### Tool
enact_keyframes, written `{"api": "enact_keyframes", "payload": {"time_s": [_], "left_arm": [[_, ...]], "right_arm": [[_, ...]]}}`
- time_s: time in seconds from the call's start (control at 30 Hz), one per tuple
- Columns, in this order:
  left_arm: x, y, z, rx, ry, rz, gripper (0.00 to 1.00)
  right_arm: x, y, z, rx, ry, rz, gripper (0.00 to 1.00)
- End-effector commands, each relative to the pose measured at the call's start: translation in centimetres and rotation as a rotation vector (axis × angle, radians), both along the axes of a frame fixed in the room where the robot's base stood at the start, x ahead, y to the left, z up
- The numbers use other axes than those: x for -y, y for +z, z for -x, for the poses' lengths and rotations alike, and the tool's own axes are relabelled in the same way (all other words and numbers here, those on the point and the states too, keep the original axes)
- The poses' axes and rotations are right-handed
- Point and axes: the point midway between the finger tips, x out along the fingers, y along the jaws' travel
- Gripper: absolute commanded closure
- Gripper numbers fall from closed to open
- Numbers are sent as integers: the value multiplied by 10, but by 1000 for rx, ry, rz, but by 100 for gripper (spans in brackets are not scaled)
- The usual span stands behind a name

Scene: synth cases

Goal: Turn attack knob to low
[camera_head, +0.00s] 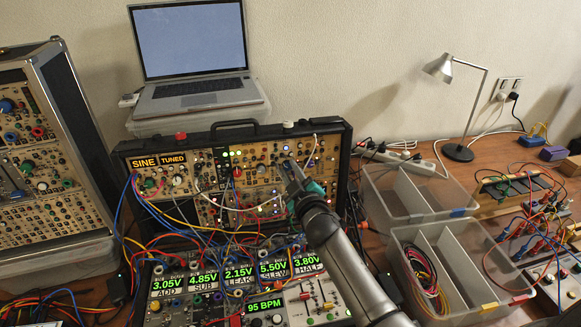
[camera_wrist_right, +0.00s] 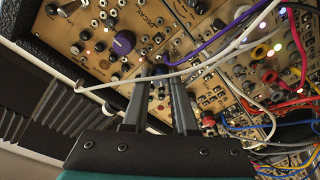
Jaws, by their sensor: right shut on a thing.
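A modular synth case (camera_head: 340,150) with wood-toned panels, small knobs, jacks and lit lamps stands open at the back of the table. My right gripper (camera_head: 291,170) reaches from the lower right to its upper right panels. In the right wrist view my two dark fingers (camera_wrist_right: 160,79) close on a small dark knob (camera_wrist_right: 160,69) on the panel. The fingertips hide most of this knob, and its label and pointer cannot be read. A larger purple knob (camera_wrist_right: 124,42) sits to the left of the fingertips. My left gripper is not in view.
Patch cables, including a white cable (camera_wrist_right: 190,68) and a purple cable (camera_wrist_right: 237,27), cross close to the fingers. A laptop (camera_head: 195,88) stands behind the case. Clear bins (camera_head: 420,232) and a lamp (camera_head: 458,151) stand to the right. A module with green displays (camera_head: 237,292) is in front.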

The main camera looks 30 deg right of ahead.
Motion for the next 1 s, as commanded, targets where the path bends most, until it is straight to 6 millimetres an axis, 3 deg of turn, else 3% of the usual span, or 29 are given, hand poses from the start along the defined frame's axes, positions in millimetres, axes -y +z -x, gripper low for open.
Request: {"api": "enact_keyframes", "payload": {"time_s": [0.5, 1.0], "left_arm": [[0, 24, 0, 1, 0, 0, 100], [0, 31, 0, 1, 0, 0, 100]], "right_arm": [[1, 2, 0, -113, 48, 429, 100], [1, 2, 0, -159, 65, 605, 100]]}}
